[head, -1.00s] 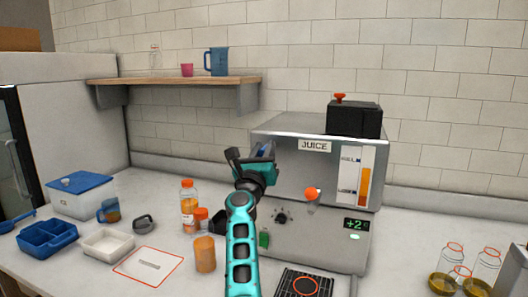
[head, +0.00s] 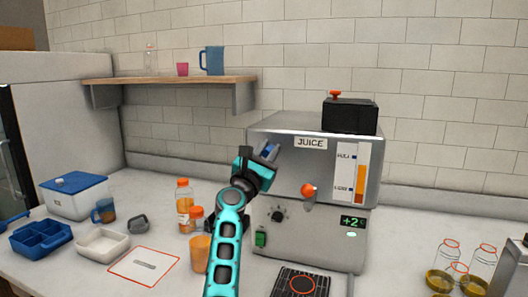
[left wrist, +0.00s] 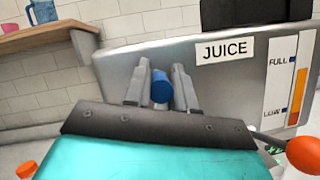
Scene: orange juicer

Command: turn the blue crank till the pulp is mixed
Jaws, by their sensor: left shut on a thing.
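The juicer (head: 285,158) is a grey steel machine labelled JUICE, with a level gauge, an orange-knobbed tap and a small green display. The blue crank (head: 271,152) is at its left side, mostly covered by my left gripper (head: 265,155) in the head view. In the left wrist view the blue crank handle (left wrist: 161,86) sits between the two grey fingers of my left gripper (left wrist: 161,92), which are shut on it. The gauge (left wrist: 291,83) shows orange part way up between LOW and FULL. The pulp is not visible. My right gripper is not in view.
Orange-capped bottles (head: 184,200) and an orange glass (head: 200,252) stand just left of my arm. A blue divided tray (head: 40,238), a white tray (head: 103,246) and an ice box (head: 75,196) are at left. Glass jars (head: 483,262) stand at right. A shelf (head: 165,82) hangs above.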

